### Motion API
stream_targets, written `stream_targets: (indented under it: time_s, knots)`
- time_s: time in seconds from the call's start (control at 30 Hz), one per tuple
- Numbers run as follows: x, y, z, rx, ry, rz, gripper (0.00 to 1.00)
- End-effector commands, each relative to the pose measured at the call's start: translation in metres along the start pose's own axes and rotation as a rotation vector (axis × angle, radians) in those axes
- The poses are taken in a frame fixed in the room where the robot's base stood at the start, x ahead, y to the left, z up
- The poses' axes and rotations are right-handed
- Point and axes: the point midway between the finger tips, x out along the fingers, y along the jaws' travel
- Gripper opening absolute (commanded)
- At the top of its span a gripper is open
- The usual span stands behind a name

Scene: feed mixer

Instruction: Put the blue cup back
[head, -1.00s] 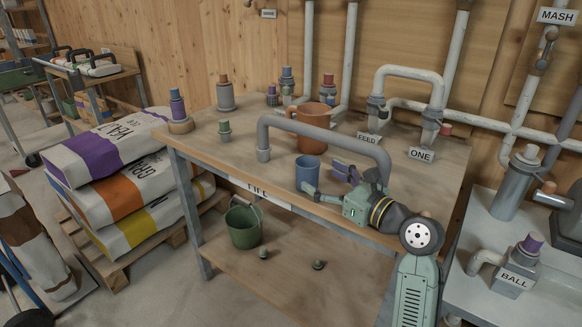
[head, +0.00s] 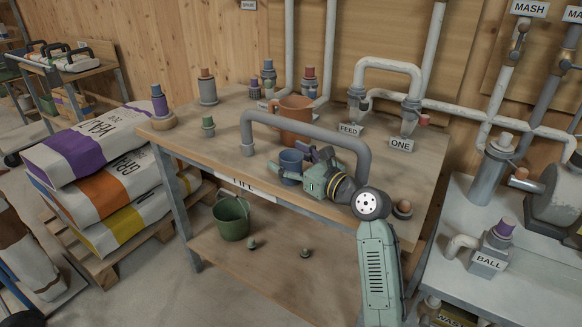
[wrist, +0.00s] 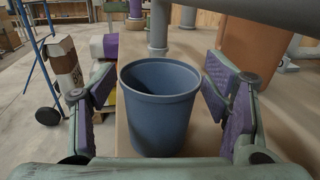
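The blue cup (head: 291,166) stands upright on the wooden workbench (head: 225,152), under the grey pipe arch and near the front edge. My gripper (head: 295,168) is low over the bench, reaching to the cup from the right. In the wrist view the cup (wrist: 158,105) is between the two purple-padded fingers (wrist: 160,100). The fingers are open, with a gap on each side of the cup. The cup looks empty of anything visible; its bottom is partly hidden by the gripper's body.
The grey pipe arch (head: 310,130) spans just above and behind the cup. A large orange-brown mug (head: 294,122) stands behind it. Capped bottles (head: 207,88) stand at the back and left. A green bucket (head: 231,217) is on the lower shelf.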

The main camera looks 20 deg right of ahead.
Motion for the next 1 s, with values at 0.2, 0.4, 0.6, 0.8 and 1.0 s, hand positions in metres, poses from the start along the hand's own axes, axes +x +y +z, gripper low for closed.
stream_targets:
  time_s: [0.2,0.4,0.6,0.8,1.0]
  knots:
    - [-0.0002,0.0,0.0001,0.0,0.0,0.0,0.52]
    - [-0.0003,0.0,0.0002,0.0,0.0,0.0,0.39]
    - [-0.0003,0.0001,0.0003,0.0,-0.001,0.0,0.26]
    - [0.0,0.0,0.001,0.0,-0.001,0.0,0.26]
    - [0.0043,-0.0014,0.0091,0.001,-0.001,0.0,0.26]
